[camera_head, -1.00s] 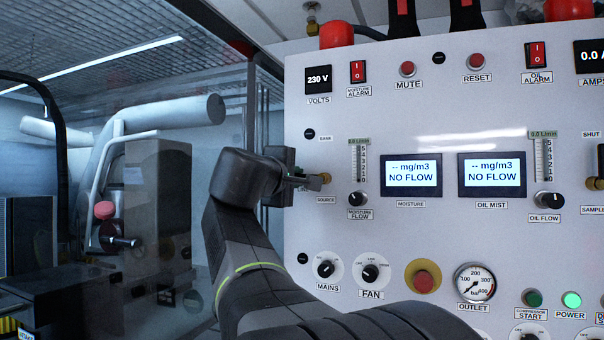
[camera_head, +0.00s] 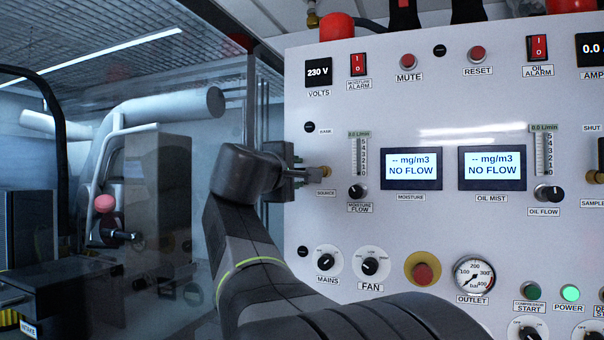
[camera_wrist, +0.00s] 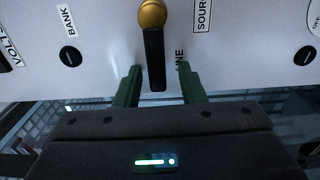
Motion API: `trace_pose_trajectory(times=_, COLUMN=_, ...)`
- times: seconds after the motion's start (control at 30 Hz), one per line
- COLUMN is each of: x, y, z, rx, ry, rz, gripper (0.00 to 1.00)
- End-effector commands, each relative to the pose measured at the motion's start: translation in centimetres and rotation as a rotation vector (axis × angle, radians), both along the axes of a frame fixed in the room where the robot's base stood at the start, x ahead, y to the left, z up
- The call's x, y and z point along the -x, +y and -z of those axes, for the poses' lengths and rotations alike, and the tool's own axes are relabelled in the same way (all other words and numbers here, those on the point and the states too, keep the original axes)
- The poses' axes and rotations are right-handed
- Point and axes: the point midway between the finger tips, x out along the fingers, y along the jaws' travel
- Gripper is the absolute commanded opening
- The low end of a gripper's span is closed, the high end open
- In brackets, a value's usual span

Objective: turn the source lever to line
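The source lever has a brass hub (camera_wrist: 152,14) and a black handle (camera_wrist: 154,60). The handle points from the hub straight toward my gripper in the wrist view. In the head view the brass hub (camera_head: 325,172) shows at the panel's left edge; the handle is largely hidden there by my gripper (camera_head: 303,178). In the wrist view my gripper (camera_wrist: 161,88) is open, with one green finger on each side of the handle. The handle is nearer the left finger, with a wider gap to the right one. The LINE label (camera_wrist: 180,60) is partly hidden by the right finger.
The BANK label (camera_wrist: 67,19) and SOURCE label (camera_wrist: 202,15) flank the lever. The moisture flow knob (camera_head: 357,192) and flow tube (camera_head: 358,156) are close to its right. The mains knob (camera_head: 325,263) is below. Beyond the panel's left edge is a glassy enclosure.

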Motion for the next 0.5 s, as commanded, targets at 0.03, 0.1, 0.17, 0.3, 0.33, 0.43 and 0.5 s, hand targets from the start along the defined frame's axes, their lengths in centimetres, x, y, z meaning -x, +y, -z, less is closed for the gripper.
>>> trace_pose_trajectory(times=0.03, x=0.0, y=0.0, z=0.0, rx=0.0, ry=0.0, rz=0.0, gripper=0.36)
trace_pose_trajectory(times=0.1, x=0.1, y=0.0, z=0.0, rx=-0.001, ry=-0.001, rz=0.0, gripper=0.36)
trace_pose_trajectory(times=0.17, x=0.3, y=0.1, z=0.0, rx=-0.001, ry=-0.001, rz=-0.001, gripper=0.36)
trace_pose_trajectory(times=0.3, x=1.7, y=0.7, z=0.1, rx=-0.001, ry=-0.002, rz=-0.003, gripper=0.36)
trace_pose_trajectory(times=0.33, x=2.2, y=0.8, z=0.1, rx=-0.001, ry=-0.003, rz=-0.005, gripper=0.36)
trace_pose_trajectory(times=0.43, x=4.0, y=1.4, z=0.1, rx=-0.002, ry=-0.003, rz=-0.006, gripper=0.36)
trace_pose_trajectory(times=0.5, x=5.3, y=1.8, z=0.2, rx=-0.003, ry=-0.003, rz=-0.006, gripper=0.36)
